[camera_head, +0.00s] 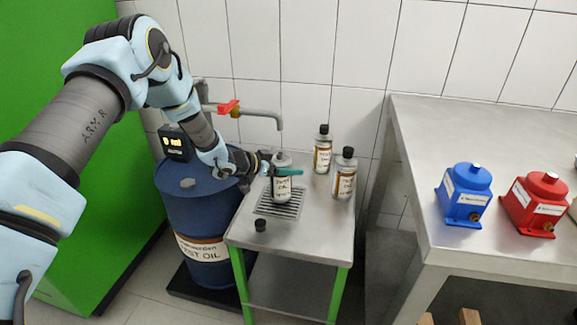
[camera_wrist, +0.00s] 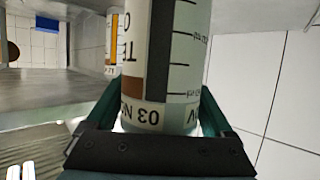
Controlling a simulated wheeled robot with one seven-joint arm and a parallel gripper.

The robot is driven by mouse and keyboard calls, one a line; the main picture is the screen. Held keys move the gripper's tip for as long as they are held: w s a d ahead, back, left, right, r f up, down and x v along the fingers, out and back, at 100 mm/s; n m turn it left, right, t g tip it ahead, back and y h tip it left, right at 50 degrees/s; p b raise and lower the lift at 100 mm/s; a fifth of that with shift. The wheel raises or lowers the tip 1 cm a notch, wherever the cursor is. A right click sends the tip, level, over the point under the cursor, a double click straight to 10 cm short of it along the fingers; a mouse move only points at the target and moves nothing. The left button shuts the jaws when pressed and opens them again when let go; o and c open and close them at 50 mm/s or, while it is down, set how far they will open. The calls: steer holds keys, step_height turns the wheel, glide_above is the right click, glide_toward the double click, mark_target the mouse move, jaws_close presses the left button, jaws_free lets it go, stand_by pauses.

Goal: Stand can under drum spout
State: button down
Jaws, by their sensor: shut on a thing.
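The can (camera_head: 281,190) is a pale metal bottle with a white label and no black cap on its neck. My gripper (camera_head: 284,171) is shut around its upper body, with teal fingers on either side. The can looks upright over the drain grate (camera_head: 272,209); I cannot tell whether its base touches. The drum spout (camera_head: 279,123) ends above the can's neck, with a gap between them. The spout has a red valve handle (camera_head: 229,107). The blue drum (camera_head: 206,218) stands left of the small table. In the wrist view the can (camera_wrist: 165,60) fills the middle between my fingers.
Two capped bottles stand behind and right of the can, one at the back (camera_head: 322,155) and one nearer (camera_head: 344,182). A loose black cap (camera_head: 260,225) lies at the table's front. A steel bench (camera_head: 420,150) holds blue (camera_head: 465,195) and red (camera_head: 538,203) pumps.

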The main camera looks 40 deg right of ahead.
steer(key=shift+d+f, duration=0.1)
steer(key=shift+f, duration=0.25)
steer(key=shift+f, duration=0.1)
steer(key=shift+f, duration=0.15)
jaws_free()
steer(key=b+v, duration=0.1)
steer(key=v, duration=1.1)
steer(key=shift+b, duration=0.4)
steer(key=shift+r, duration=0.2)
